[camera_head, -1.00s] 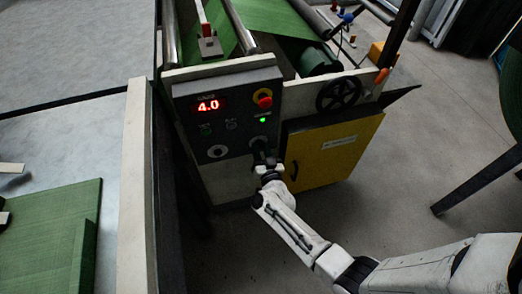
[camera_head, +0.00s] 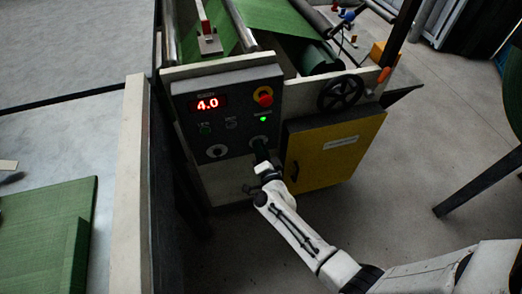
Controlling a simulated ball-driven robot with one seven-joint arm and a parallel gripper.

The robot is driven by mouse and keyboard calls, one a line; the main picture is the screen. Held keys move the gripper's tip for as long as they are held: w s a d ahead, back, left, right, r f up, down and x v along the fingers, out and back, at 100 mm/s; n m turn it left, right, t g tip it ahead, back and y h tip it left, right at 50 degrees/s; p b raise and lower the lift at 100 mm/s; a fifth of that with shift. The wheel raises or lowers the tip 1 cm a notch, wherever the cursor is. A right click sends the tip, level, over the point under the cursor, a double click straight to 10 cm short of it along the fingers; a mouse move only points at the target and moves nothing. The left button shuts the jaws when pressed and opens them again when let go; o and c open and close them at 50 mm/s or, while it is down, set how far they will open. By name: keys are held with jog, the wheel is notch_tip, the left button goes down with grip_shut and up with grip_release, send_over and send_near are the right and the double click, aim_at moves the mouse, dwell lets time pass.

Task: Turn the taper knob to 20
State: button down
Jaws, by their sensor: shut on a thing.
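A dark control panel (camera_head: 232,126) stands on the front of the machine, with a red display (camera_head: 208,104) reading 4.0. Two knobs sit low on it: a left knob (camera_head: 217,151) with a pale face and a right knob (camera_head: 258,141). The labels above them are too small to read, so I cannot tell which is the taper knob by its name. My gripper (camera_head: 261,152) is at the right knob, shut on it, and hides part of it. The pointer and scale of that knob cannot be made out.
A red emergency button (camera_head: 265,97) on yellow and a lit green lamp (camera_head: 263,119) sit above the right knob. A black handwheel (camera_head: 340,93) and a yellow cabinet door (camera_head: 331,151) are to the right. A pale post (camera_head: 134,190) stands to the left.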

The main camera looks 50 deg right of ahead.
jog(key=shift+f+m, duration=0.1)
jog(key=shift+m, duration=0.2)
jog(key=c, duration=0.8)
grip_release()
jog(key=p+v, duration=0.1)
jog(key=v, duration=1)
jog(key=shift+w, duration=0.1)
